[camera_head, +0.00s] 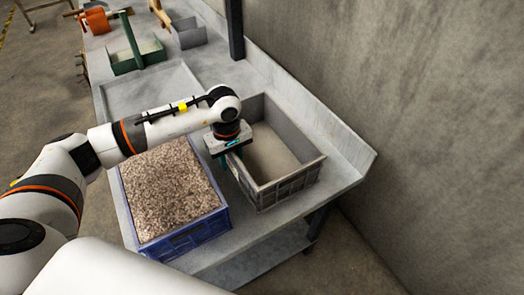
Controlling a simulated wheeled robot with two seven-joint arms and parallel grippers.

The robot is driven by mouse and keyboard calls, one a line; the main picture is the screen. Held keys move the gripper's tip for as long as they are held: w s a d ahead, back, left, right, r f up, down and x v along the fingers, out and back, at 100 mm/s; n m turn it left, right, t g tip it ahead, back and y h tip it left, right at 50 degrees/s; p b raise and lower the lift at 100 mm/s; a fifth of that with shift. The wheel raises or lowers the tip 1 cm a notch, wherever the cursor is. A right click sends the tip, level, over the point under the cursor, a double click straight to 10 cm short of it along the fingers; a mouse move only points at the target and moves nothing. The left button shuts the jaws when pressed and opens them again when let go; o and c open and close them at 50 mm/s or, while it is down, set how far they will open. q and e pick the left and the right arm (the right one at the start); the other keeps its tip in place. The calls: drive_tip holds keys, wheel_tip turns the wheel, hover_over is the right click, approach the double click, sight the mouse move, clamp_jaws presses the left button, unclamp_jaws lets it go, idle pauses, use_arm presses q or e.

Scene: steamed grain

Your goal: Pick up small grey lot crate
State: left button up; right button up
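A grey crate (289,188) with ribbed walls stands on the right part of the metal bench, near its raised back edge. Its floor looks pale and empty. My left gripper (232,164) points down at the crate's left wall, close to the rim. Its teal fingers are small and partly hidden, so I cannot tell whether they are closed on the wall. My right gripper is not in view.
A blue crate (190,239) full of brown grain stands close on the left, under my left arm. A shallow metal tray (150,92), a green carrier (136,58) and a small grey holder (190,36) lie farther back. A wall rises on the right.

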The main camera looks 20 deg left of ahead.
use_arm(q)
clamp_jaws()
